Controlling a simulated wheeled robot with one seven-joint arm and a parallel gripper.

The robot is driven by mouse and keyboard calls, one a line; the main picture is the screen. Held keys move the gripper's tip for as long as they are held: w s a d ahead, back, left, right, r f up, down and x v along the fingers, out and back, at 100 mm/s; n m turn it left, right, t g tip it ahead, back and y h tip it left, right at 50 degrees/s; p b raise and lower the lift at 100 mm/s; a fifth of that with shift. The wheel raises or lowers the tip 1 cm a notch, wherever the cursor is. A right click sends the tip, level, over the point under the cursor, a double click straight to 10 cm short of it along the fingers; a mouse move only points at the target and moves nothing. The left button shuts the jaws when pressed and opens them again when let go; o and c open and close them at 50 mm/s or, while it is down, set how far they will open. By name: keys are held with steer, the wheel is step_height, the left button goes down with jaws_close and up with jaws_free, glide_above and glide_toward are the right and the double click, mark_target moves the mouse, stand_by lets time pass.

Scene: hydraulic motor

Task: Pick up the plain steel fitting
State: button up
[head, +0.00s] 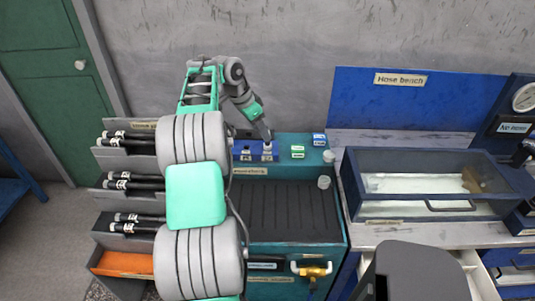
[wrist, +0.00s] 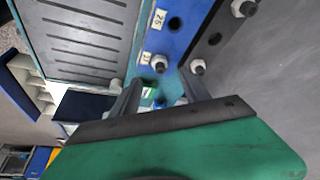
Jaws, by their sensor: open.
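My gripper (wrist: 161,80) is open in the wrist view, its two dark fingers spread and no fitting held between them. Just beyond the fingertips a metallic fitting (wrist: 160,63) sits on a blue strip (wrist: 178,28) with holes and number tags. A second fitting (wrist: 198,67) is beside the right finger, and a third (wrist: 243,8) is near the top edge. I cannot tell which is the plain steel one. In the head view my gripper (head: 266,136) is low over the blue strip (head: 248,156) at the back of the teal bench; its fingertips are too small to make out.
The bench has a dark ribbed mat (head: 290,210) with free room. A hose rack (head: 125,185) is left; a glass-topped case (head: 425,185) is right.

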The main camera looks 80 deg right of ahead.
mark_target(268, 146)
steer(key=x, duration=0.6)
steer(key=shift+s+d+f, duration=0.15)
steer(key=shift+f, duration=0.2)
jaws_close()
